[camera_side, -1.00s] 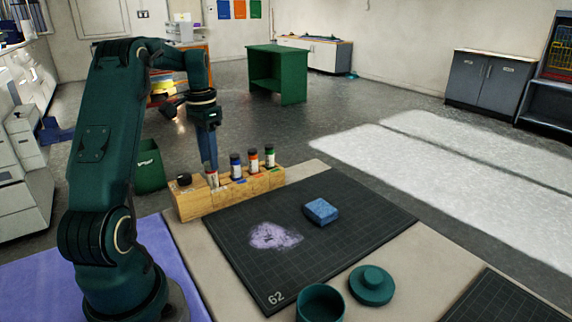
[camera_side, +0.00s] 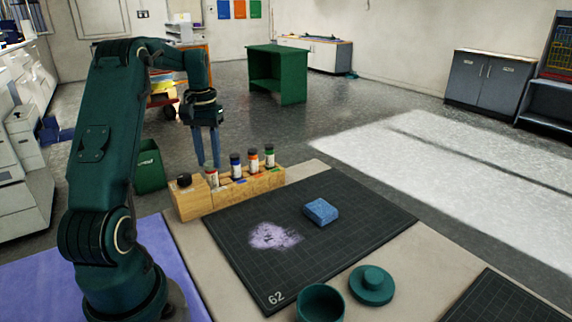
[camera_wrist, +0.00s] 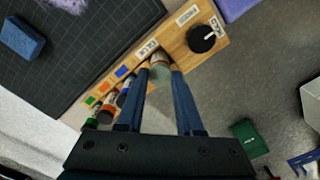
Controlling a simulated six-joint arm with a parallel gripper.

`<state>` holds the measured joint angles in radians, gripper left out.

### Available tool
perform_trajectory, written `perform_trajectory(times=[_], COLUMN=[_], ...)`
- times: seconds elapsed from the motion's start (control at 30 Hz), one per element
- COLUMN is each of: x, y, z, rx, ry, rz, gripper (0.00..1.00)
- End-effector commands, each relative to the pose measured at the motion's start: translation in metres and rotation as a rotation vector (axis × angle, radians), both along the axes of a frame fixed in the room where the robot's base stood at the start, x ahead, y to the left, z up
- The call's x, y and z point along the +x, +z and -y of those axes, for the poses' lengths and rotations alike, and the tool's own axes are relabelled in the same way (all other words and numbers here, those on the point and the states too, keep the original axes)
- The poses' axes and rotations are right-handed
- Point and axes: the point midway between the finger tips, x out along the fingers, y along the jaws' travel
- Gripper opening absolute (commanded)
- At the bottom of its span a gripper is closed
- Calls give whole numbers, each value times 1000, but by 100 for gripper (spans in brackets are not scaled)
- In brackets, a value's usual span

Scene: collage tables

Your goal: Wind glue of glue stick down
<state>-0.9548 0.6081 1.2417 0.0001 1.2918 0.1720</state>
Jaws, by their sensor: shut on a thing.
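The glue stick (camera_side: 212,178), white with a red part near its top, stands upright in the wooden rack (camera_side: 190,203). My gripper (camera_side: 208,164) points down over it, with its two blue fingers on either side of the stick's upper end. In the wrist view, the glue stick (camera_wrist: 160,70) shows between the fingertips, beside the rack's label reading GLUE. My gripper (camera_wrist: 161,68) is shut on it. The lower part of the stick is hidden in the rack. How far the glue is wound out cannot be seen.
Several markers (camera_side: 236,166) stand in the rack just right of the glue stick. A dark cutting mat (camera_side: 350,235) bears a blue sponge (camera_side: 320,211) and a pale purple smudge. A green pot (camera_side: 320,303) and lid (camera_side: 371,285) stand in front.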

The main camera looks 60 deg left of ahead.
Motion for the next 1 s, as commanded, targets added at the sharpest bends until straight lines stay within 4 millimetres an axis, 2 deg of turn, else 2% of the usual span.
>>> perform_trajectory(times=[0.17,0.2,0.23,0.57,1.0], x=[0,0,0,0,1], y=[0,0,0,2,41], z=[0,0,0,0,-1], rx=[1,1,1,1,3], ry=[6,6,5,4,4], rz=[1,1,1,1,1], gripper=[4,47,52,52,52])
